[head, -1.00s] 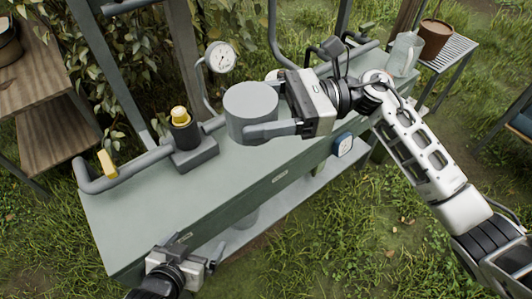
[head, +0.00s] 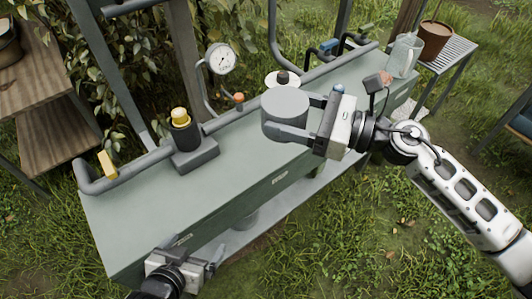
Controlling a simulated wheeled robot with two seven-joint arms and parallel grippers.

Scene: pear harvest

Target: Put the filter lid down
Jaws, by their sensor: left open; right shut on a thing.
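The filter lid (head: 284,106), a grey round cylinder with a flat top, is held at the middle of the green bench, near its front edge. My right gripper (head: 298,117) is shut on it from the right, one finger on the far side and one on the near side. I cannot tell whether the lid's underside touches the bench top. My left gripper (head: 200,250) is open and empty, low in front of the bench's left end.
The green bench (head: 150,205) carries a grey pipe, a yellow-capped valve block (head: 190,145), a pressure gauge (head: 221,58) and a white disc with a dark knob (head: 276,82). Bare bench top lies left of the lid. A glass jug (head: 405,55) stands at the far right.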

